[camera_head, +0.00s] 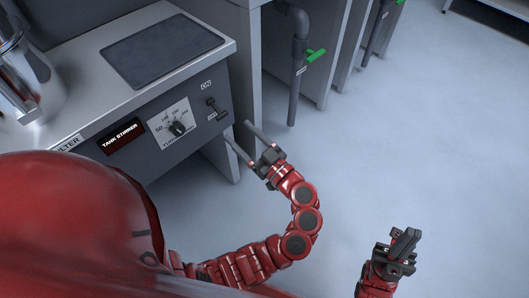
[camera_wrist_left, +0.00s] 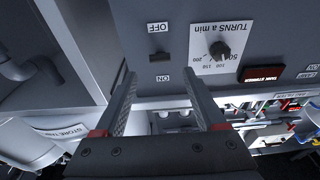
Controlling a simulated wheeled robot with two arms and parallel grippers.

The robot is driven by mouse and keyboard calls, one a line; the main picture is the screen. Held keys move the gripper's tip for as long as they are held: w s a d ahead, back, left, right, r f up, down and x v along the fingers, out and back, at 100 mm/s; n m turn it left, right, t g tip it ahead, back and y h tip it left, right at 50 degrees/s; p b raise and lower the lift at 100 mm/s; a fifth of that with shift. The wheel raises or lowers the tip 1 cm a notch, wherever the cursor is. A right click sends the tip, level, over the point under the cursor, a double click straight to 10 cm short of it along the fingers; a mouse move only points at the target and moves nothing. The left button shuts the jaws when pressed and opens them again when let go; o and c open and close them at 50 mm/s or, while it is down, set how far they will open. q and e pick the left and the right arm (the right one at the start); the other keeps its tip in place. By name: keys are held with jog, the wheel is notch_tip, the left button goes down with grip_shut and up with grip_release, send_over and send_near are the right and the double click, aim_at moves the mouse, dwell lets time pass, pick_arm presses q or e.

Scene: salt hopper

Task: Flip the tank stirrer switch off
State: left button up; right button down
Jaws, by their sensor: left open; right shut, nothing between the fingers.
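The stirrer switch (camera_head: 216,108) is a small dark lever on the grey front panel, right of the dial. In the left wrist view the switch (camera_wrist_left: 158,55) sits between an OFF label (camera_wrist_left: 158,28) and an ON label (camera_wrist_left: 163,78), with the lettering upside down. Which way the lever is tipped I cannot tell. My left gripper (camera_head: 238,132) is open and empty, its fingers pointing at the panel just below and right of the switch. In the wrist view its fingertips (camera_wrist_left: 157,74) lie either side of the ON label. My right gripper (camera_head: 406,243) is shut and empty, above the floor at lower right.
A dark plate (camera_head: 162,50) lies on the counter above. The floor (camera_head: 420,130) at right is clear.

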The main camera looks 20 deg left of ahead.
pick_arm(q)
jog(key=p+v, duration=0.1)
jog(key=v, duration=0.8)
